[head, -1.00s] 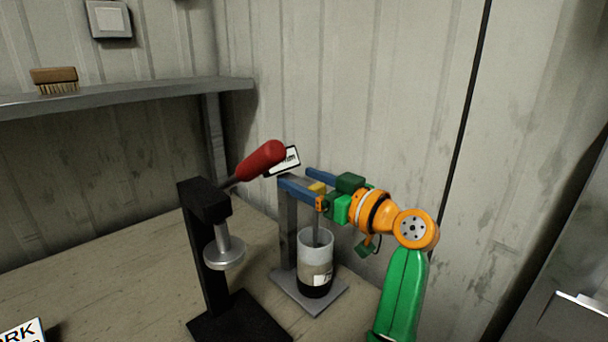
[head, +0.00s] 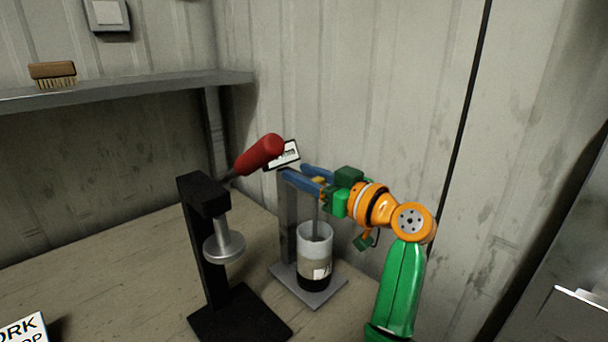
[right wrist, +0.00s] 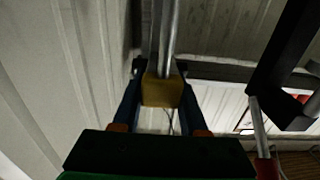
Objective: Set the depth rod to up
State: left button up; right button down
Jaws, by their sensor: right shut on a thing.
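The depth rod (head: 316,220) is a thin grey upright rod on a grey stand (head: 288,225). Its lower end goes into the open top of a clear cylinder (head: 315,240) with grey and black layers. A yellow block (right wrist: 162,90) is on the rod and shows only partly in the head view. My right gripper (head: 311,179) has its blue fingers shut on this block from either side. In the right wrist view the block sits between the fingers, with the rod running past it. My left gripper is not in view.
A black press (head: 205,240) with a red handle (head: 260,155) stands close to the left. A small label plate (head: 283,155) is behind the stand's top. A shelf (head: 130,90) with a brush (head: 53,75) is at the back left.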

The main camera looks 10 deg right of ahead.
dwell(0.9)
notch_tip(320, 180, up, 6)
jog(key=p, duration=0.4)
jog(key=shift+r, duration=0.1)
jog(key=shift+c, duration=2.2)
grip_release()
jog(key=b+v, duration=0.2)
jog(key=v, duration=0.5)
jog(key=shift+b, duration=0.35)
